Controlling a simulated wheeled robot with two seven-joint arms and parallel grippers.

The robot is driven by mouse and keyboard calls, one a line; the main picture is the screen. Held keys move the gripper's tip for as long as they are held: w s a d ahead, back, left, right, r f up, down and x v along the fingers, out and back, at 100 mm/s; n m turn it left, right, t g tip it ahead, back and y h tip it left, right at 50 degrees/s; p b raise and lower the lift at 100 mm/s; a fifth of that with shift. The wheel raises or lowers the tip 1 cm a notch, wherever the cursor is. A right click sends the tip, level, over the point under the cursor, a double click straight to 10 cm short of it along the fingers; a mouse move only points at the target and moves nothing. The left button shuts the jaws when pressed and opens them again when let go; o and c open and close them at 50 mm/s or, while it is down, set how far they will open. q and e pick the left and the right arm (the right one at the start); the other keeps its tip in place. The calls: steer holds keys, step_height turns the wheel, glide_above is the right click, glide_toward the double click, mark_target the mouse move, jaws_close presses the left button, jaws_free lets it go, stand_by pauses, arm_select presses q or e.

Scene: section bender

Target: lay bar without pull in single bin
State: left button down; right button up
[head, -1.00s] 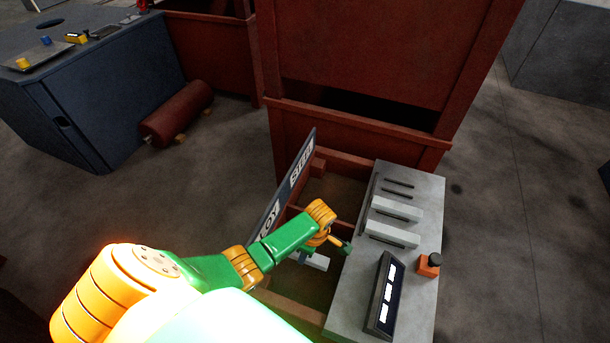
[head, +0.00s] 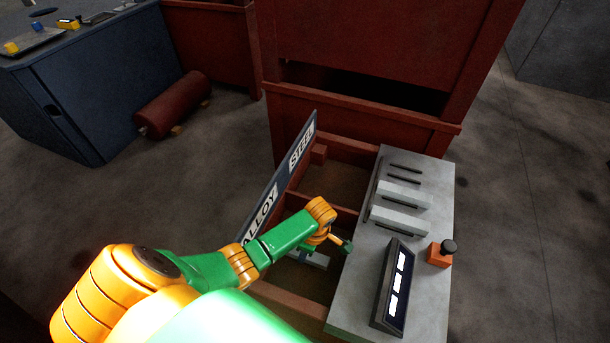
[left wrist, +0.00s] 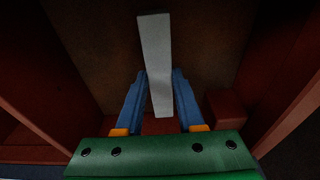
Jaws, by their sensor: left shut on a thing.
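My left gripper (head: 306,256) is low at the compartment beside the ALLOY label, shut on a light grey bar (head: 318,261). In the left wrist view, the bar (left wrist: 155,50) lies between the two blue fingers (left wrist: 158,84), pointing away over a brown floor with red walls on both sides. I cannot tell whether the bar touches the floor. The red bin (head: 330,217) has two compartments, with a dark sign (head: 277,195) reading ALLOY and STEEL along its left side. The STEEL compartment (head: 335,180) looks empty. My right gripper is out of view.
A grey slotted rack (head: 415,170) stands right of the bin with two light bars (head: 400,219) on it. It carries a dark display (head: 393,288) and an orange box with a black knob (head: 440,254). A tall red frame (head: 375,45) rises behind the bin.

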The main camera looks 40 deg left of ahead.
arm_select(q)
steer(key=shift+f+b, duration=0.4)
steer(key=shift+f, duration=0.2)
steer(key=shift+c, duration=2.2)
jaws_free()
